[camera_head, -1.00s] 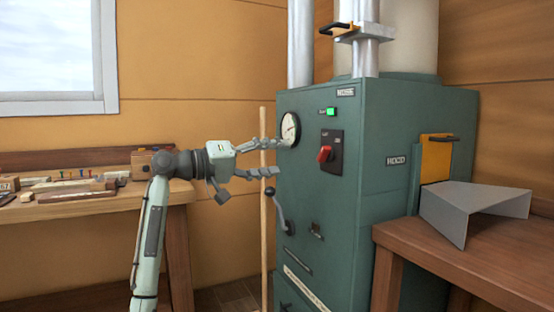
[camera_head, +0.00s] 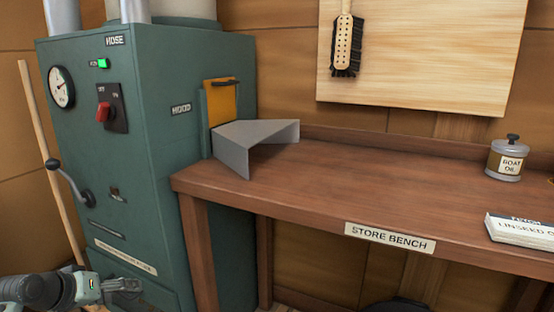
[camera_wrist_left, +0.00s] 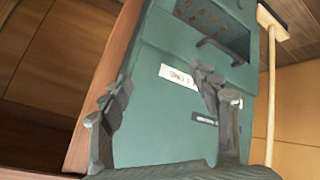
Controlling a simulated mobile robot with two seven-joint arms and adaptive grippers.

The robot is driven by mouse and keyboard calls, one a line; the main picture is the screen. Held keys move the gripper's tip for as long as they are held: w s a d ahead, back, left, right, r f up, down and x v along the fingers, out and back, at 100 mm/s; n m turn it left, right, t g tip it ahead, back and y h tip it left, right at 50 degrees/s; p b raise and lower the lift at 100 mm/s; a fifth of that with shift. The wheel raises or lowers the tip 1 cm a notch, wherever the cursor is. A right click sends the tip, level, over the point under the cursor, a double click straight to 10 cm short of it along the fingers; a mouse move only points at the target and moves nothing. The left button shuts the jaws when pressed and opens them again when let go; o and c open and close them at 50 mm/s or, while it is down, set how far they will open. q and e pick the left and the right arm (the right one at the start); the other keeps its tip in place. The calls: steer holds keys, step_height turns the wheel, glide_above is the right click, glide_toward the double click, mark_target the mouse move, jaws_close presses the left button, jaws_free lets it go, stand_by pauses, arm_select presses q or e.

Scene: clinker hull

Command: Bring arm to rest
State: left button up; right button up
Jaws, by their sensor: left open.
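My left gripper (camera_head: 122,288) is low at the lower left of the head view, in front of the green cabinet's lower part. In the left wrist view its two fingers (camera_wrist_left: 160,110) are spread apart with nothing between them. The green cabinet (camera_head: 150,165) stands beyond the fingers, and its front also fills the middle of the left wrist view (camera_wrist_left: 150,130). I cannot tell the exact gap between fingers and cabinet. My right gripper is in neither view.
The store bench (camera_head: 330,190) stands right of the cabinet, with a grey bent sheet (camera_head: 240,150) at its left end. A boat oil tin (camera_head: 507,160) and a white box (camera_head: 520,232) are at the right. A wooden pole (camera_head: 50,160) stands left of the cabinet.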

arm_select(q)
steer(key=s+d+f+m+g+y, duration=0.1)
steer(key=s+d+f+m+g, duration=0.1)
steer(key=s+d+f, duration=0.2)
steer(key=s+d+f+m+g+y+p, duration=0.1)
steer(key=s+d+f+m+g, duration=0.1)
steer(key=s+f, duration=0.7)
steer(key=s+d+f+m+g+y+p, duration=0.1)
steer(key=s+d+f, duration=0.4)
steer(key=s, duration=0.7)
step_height(320, 180, down, 2)
steer(key=shift+d+f+m+g, duration=0.2)
steer(key=shift+d+m+g, duration=0.1)
steer(key=shift+m+g, duration=0.1)
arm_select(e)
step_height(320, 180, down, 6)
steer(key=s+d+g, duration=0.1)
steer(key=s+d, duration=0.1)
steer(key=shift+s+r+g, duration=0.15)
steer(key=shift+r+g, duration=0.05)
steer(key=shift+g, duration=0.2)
